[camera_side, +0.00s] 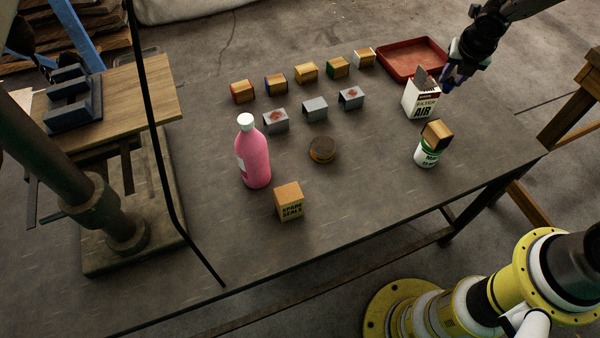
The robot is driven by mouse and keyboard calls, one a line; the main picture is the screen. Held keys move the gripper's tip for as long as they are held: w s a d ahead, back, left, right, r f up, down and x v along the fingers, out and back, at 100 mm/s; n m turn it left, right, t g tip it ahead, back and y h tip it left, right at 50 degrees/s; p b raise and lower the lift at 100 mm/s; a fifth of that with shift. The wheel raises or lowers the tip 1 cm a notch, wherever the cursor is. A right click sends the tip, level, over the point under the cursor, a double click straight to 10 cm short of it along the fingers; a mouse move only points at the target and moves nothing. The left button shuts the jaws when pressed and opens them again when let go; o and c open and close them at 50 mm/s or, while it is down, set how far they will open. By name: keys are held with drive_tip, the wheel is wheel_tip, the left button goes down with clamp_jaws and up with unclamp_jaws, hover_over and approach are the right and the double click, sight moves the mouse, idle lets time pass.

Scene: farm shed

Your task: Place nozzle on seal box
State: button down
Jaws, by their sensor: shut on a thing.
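The seal box (289,203) is a small tan box lettered "SPARE SEALS", upright near the front middle of the table with a bare top. My gripper (449,76) is at the back right, beside the white air filter box and far from the seal box. It is shut on a small, dark blue-purple piece at its fingertips, which looks like the nozzle (446,83). The piece's exact shape is too small and dark to tell.
The air filter box (421,101) has a grey piece on top, close to my gripper. A white-green can (427,153) bears a wooden block (437,134). A pink bottle (254,158), a round tin (322,150), several small blocks and a red tray (413,42) also stand here.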

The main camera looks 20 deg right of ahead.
drive_tip(key=s+a+r+n+y, duration=0.15)
drive_tip(key=s+a+n, duration=0.35)
drive_tip(key=a, duration=0.6)
drive_tip(key=s+a+r+n+y, duration=0.1)
drive_tip(key=s+a+r+n, duration=0.15)
drive_tip(key=s+a, duration=0.7)
drive_tip(key=s+a+r+n+y, duration=0.2)
drive_tip(key=s+a+r+n, duration=0.15)
drive_tip(key=a, duration=1.05)
approach(284, 188)
drive_tip(key=shift+w+a+f+t, duration=0.1)
drive_tip(key=shift+w+a+t, duration=0.15)
drive_tip(key=shift+w+t, duration=0.15)
drive_tip(key=shift+a+f, duration=0.1)
drive_tip(key=shift+f, duration=0.15)
drive_tip(key=shift+w+a+f, duration=0.1)
drive_tip(key=shift+w+f, duration=0.05)
drive_tip(key=shift+f, duration=1.55)
drive_tip(key=shift+f, duration=0.1)
drive_tip(key=c, duration=0.6)
unclamp_jaws()
